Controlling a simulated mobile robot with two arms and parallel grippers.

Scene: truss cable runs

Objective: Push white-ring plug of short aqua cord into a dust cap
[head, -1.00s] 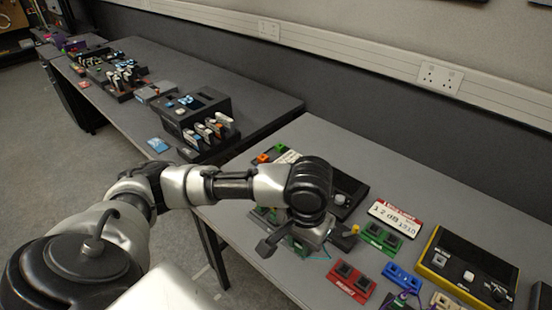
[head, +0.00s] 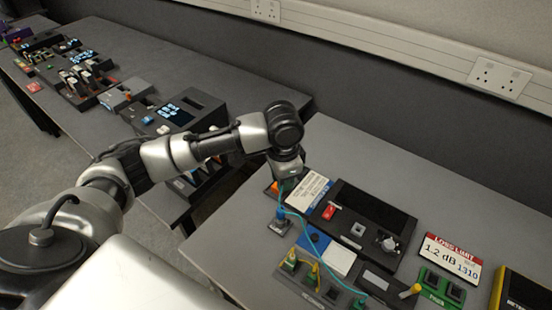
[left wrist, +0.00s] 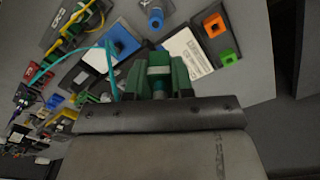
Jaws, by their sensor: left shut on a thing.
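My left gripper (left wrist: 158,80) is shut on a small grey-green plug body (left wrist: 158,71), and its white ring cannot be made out. In the head view the gripper (head: 286,176) is over the table's back left, with its fingertips mostly hidden. The aqua cord (head: 298,213) runs from under it to the front board. The cord also shows in the left wrist view (left wrist: 111,62), passing behind a finger. A blue cylinder, perhaps a dust cap (left wrist: 155,18), stands apart from the held plug; it also shows in the head view (head: 281,214). My right gripper is out of view.
An orange block (left wrist: 213,25) and a green block (left wrist: 229,57) stand near a white card (left wrist: 188,52). A black panel device (head: 365,215) and a red-topped sign (head: 450,257) lie to the right. A blue square (head: 314,238) and a board with yellow cords (head: 305,270) are in front.

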